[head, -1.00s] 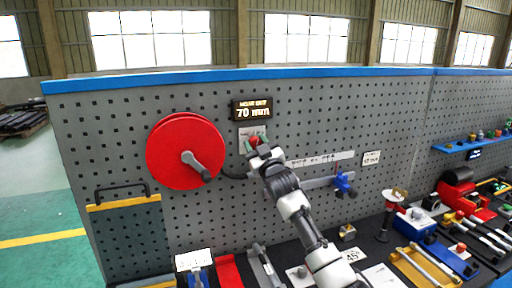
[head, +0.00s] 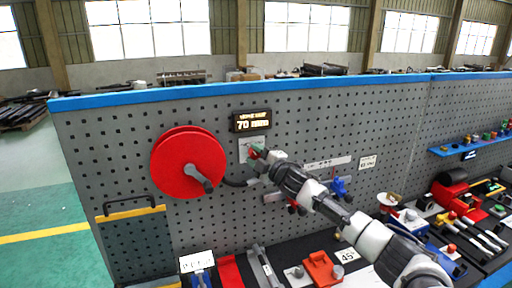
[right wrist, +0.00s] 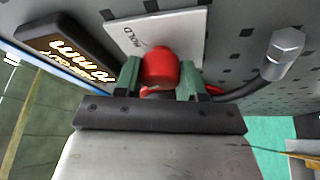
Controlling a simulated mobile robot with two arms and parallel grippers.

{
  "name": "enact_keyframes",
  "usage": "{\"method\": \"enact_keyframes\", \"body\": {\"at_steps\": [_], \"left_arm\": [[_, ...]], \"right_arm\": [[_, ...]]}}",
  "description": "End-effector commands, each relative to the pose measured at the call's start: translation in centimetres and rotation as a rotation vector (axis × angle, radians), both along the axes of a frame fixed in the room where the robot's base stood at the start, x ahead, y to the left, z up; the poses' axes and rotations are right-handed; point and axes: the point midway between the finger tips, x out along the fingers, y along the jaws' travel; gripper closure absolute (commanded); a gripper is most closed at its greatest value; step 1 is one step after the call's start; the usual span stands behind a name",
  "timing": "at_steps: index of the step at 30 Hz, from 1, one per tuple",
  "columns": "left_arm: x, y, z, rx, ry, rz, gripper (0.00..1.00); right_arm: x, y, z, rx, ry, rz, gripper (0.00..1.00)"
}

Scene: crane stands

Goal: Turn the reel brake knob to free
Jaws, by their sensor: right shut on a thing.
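The red brake knob (right wrist: 160,64) sits on a white plate (right wrist: 190,25) marked HOLD on the pegboard. In the right wrist view, my right gripper (right wrist: 160,80) has its green fingers on either side of the knob and is shut on it. In the head view, my right gripper (head: 256,153) is at the plate (head: 245,146), hiding most of the knob. The red reel (head: 178,165), with a grey crank (head: 199,178), is just left of it. My left gripper is not in view. I cannot tell the knob's pointer direction.
A display (head: 252,121) reading 70 mm is above the plate. A dark curved arm (right wrist: 245,88) with a metal end (right wrist: 285,50) stands close right of the gripper. A blue knob (head: 338,187) is farther right. Several tools lie on the bench below.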

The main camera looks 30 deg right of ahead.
Motion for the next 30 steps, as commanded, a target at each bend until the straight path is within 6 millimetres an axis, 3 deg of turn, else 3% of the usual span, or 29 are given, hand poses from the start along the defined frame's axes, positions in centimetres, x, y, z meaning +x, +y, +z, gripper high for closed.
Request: {"method": "enact_keyframes", "body": {"at_steps": [1,9,28,29,30], "left_arm": [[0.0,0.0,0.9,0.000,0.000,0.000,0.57],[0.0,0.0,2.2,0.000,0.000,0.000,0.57],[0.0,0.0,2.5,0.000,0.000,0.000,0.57],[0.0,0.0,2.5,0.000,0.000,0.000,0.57],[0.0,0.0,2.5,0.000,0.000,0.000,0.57]], "right_arm": [[0.0,-0.1,0.6,-0.032,0.007,-0.002,0.84],[0.0,-0.1,0.3,-0.146,0.033,-0.001,0.84],[0.0,0.0,0.1,-0.187,0.042,-0.001,0.84],[0.0,0.0,0.1,-0.187,0.042,-0.001,0.56],[0.0,0.0,0.1,-0.187,0.042,-0.001,0.49]]}}
